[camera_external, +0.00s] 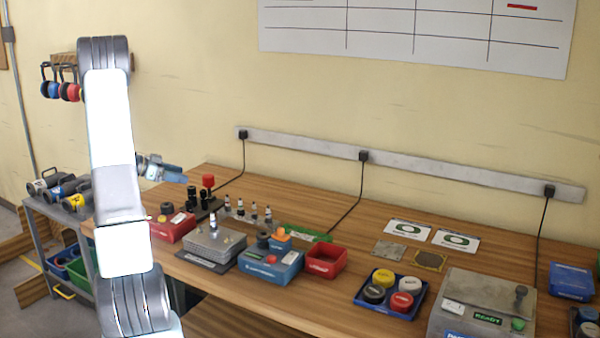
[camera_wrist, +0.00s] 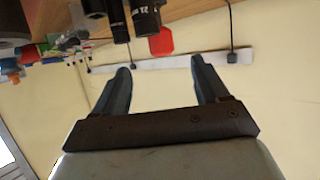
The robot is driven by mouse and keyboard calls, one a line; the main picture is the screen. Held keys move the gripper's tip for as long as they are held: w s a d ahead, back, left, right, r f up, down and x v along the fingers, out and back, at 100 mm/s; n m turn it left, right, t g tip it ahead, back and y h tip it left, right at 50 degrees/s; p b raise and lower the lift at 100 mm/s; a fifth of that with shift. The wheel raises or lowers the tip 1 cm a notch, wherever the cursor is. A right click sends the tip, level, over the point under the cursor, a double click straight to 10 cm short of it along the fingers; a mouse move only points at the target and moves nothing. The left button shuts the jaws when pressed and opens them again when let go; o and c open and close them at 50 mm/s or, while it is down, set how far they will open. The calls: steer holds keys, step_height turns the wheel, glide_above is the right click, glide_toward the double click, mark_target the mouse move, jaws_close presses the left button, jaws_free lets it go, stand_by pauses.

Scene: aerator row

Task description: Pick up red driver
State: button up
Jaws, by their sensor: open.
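A red-topped tool (camera_external: 208,182), which looks like the red driver, stands upright among black tools in a dark rack at the back left of the bench. A red piece (camera_wrist: 161,41) shows beyond the fingertips in the wrist view, partly behind black cylinders; it looks like the same tool's top. My gripper (camera_external: 184,178) is just left of the tool at about the height of its top. In the wrist view my gripper (camera_wrist: 160,70) is open, with nothing between its fingers. The tool's lower part is hidden in both views.
Black cylinders (camera_wrist: 147,18) stand close beside the red piece. A red box (camera_external: 172,228), a grey stacked block (camera_external: 212,245) and a blue box (camera_external: 270,268) stand in front of the rack. A power strip (camera_external: 420,170) with hanging cords runs along the wall.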

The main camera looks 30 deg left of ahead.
mark_target(213, 180)
steer(key=x, duration=1.3)
steer(key=shift+r, duration=0.1)
steer(key=c, duration=1.2)
steer(key=shift+o, duration=0.2)
steer(key=shift+r, duration=0.1)
